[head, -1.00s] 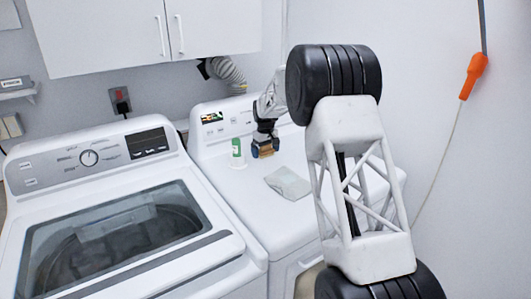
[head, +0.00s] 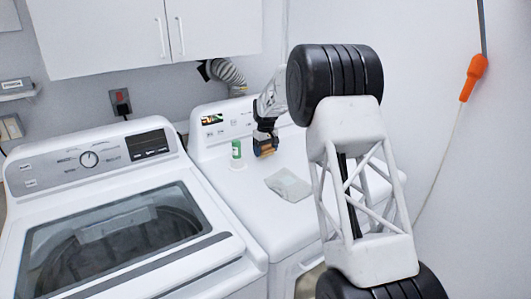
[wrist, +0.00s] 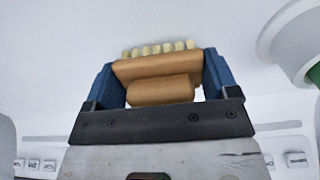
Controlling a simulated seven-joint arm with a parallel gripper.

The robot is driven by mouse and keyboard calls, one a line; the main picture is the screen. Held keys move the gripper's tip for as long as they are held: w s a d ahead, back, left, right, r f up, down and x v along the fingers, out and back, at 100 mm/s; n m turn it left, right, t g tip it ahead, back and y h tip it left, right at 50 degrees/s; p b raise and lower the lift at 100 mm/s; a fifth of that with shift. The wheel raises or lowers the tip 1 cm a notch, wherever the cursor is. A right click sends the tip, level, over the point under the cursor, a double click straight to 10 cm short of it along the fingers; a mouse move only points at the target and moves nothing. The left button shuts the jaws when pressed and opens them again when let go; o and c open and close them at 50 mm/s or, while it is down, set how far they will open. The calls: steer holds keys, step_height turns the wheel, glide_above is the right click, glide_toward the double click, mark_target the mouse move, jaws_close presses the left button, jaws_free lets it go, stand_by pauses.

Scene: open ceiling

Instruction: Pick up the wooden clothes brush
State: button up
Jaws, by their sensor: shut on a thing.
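The wooden clothes brush (wrist: 158,68) is light brown with a row of pale bristle tufts along its top edge in the wrist view. My gripper (wrist: 160,80) has blue fingers on both sides of the brush, shut on it. In the head view my gripper (head: 265,150) is over the back part of the right-hand machine's white top, and the small brown brush (head: 267,152) shows between the fingers. I cannot tell for sure from the head view how far the brush is above the surface.
A white and green bottle (head: 237,154) stands on the dryer top (head: 236,195) just left of my gripper. A folded pale cloth or packet (head: 289,184) lies in front of it. A control panel (head: 222,122) rises behind. A washer (head: 110,160) stands at left.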

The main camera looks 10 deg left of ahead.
step_height(320, 180, up, 2)
steer(key=shift+r, duration=0.25)
steer(key=shift+s+d+r, duration=0.2)
steer(key=shift+s+d, duration=0.8)
steer(key=shift+s, duration=1.5)
steer(key=shift+s+d+r, duration=0.25)
steer(key=shift+s+d, duration=0.7)
steer(key=shift+s, duration=1.5)
steer(key=shift+s+d+r, duration=0.2)
steer(key=shift+s+d, duration=0.8)
steer(key=shift+s, duration=1.5)
steer(key=o, duration=0.3)
steer(key=shift+c, duration=0.6)
steer(key=s+d+r, duration=0.2)
steer(key=d+r, duration=0.3)
steer(key=d, duration=0.3)
steer(key=shift+d+r, duration=0.15)
steer(key=shift+r, duration=0.05)
